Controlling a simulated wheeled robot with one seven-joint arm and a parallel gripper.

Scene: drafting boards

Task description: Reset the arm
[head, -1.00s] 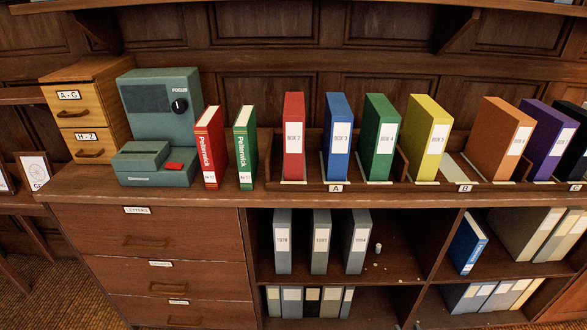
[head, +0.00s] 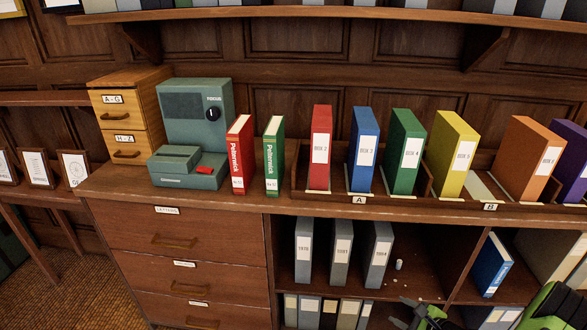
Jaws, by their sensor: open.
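My gripper (head: 412,314) shows at the bottom edge of the head view, right of centre, black with green parts. Its fingers are apart and I see nothing between them. It is in front of the lower shelf openings of the cabinet (head: 190,232). A green and black part of my arm shows at the bottom right corner. Most of the arm is outside the picture.
On the cabinet top stand a wooden drawer box (head: 128,112), a green-grey machine (head: 196,122), red (head: 240,155) and green (head: 273,155) books, and several coloured binders in a tray (head: 360,200).

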